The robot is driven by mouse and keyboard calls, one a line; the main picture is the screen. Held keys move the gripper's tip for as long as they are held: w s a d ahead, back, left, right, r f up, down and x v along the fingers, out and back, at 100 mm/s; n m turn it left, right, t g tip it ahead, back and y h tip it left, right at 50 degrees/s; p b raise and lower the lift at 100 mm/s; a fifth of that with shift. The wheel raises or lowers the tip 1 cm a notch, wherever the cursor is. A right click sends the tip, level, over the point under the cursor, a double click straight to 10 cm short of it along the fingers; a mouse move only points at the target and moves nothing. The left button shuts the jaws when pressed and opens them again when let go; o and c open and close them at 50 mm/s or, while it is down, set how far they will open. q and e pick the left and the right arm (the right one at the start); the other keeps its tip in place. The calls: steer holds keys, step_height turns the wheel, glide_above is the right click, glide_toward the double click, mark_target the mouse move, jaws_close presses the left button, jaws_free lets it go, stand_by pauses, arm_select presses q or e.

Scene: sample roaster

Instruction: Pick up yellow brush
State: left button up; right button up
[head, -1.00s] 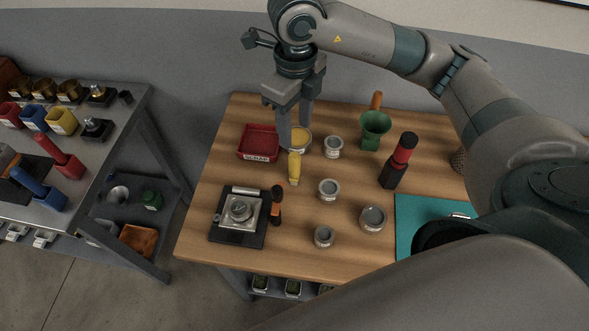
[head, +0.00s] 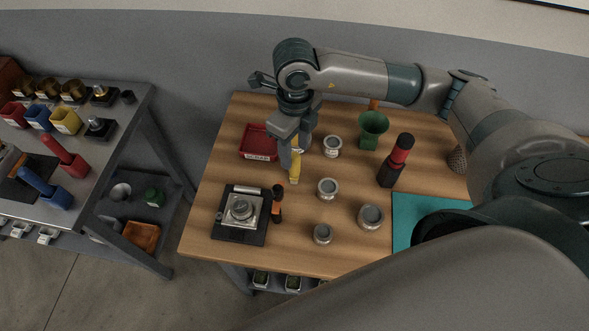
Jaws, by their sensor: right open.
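The yellow brush (head: 295,169) lies on the wooden table, its yellow part pointing toward the front edge. My right gripper (head: 291,160) points down over the brush's far end, with its fingers at or just above it. The gripper is open. I cannot tell whether the fingers touch the brush, and they hide part of it. My left gripper is not in view.
A red tray (head: 257,143) is close to the gripper's left. A scale (head: 240,211) and a black-and-orange tool (head: 277,203) are in front. Several small metal cups (head: 328,188), a green funnel (head: 372,130) and a red-and-black cylinder (head: 396,161) stand right.

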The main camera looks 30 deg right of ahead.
mark_target(294, 155)
steer(key=shift+f+p, duration=0.65)
step_height(294, 155, down, 2)
steer(key=shift+f+p, duration=0.1)
steer(key=shift+p, duration=0.35)
steer(key=shift+w+f, duration=0.1)
steer(key=shift+f, duration=0.55)
steer(key=c, duration=1.1)
